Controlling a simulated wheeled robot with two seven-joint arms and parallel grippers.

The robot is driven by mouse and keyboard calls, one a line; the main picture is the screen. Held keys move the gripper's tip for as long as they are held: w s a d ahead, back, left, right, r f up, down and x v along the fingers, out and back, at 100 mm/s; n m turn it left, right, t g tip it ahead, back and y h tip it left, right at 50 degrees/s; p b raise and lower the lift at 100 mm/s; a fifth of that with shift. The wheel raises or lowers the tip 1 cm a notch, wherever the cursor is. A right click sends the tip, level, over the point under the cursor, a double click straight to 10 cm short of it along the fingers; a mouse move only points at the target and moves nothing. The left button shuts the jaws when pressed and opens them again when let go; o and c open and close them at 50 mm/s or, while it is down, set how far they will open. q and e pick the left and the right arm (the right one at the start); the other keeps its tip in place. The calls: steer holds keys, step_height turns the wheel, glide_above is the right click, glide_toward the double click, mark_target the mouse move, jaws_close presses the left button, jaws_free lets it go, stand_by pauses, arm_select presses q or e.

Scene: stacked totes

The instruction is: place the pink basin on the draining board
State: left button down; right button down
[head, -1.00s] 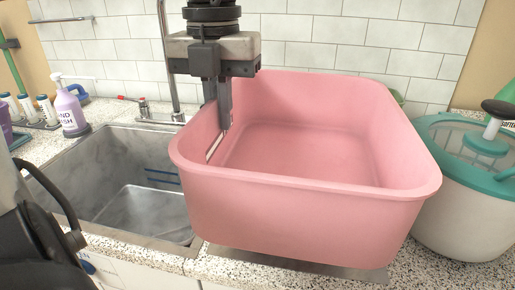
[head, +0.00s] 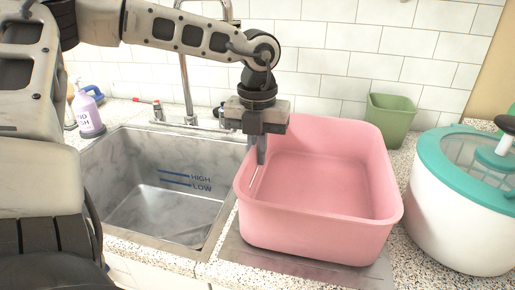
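The pink basin (head: 320,228) is upright over the grey metal draining board (head: 360,275), right of the sink. The board shows along the basin's front and left side. The basin's base looks to be at or very close to the board; I cannot tell for certain that it touches. My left gripper (head: 261,155) points down at the basin's left wall, one finger inside beside a pale slot. It looks shut on that wall, with the outer finger mostly hidden. My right gripper is not in view.
The grey sink (head: 135,215) with level marks lies left of the basin. A white tub with a teal lid (head: 450,235) stands close on the right. A green bin (head: 390,119) is behind, near the tiled wall. A purple soap bottle (head: 88,115) and tap (head: 187,85) are back left.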

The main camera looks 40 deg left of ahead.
arm_select(q)
steer(key=shift+f+b, duration=0.2)
steer(key=shift+b, duration=0.15)
steer(key=c, duration=1.6)
jaws_free()
steer(key=shift+r+p, duration=0.4)
steer(key=shift+p, duration=0.1)
step_height(320, 180, up, 11)
steer(key=shift+f+b, duration=0.2)
steer(key=shift+b, duration=0.15)
steer(key=shift+r, duration=0.6)
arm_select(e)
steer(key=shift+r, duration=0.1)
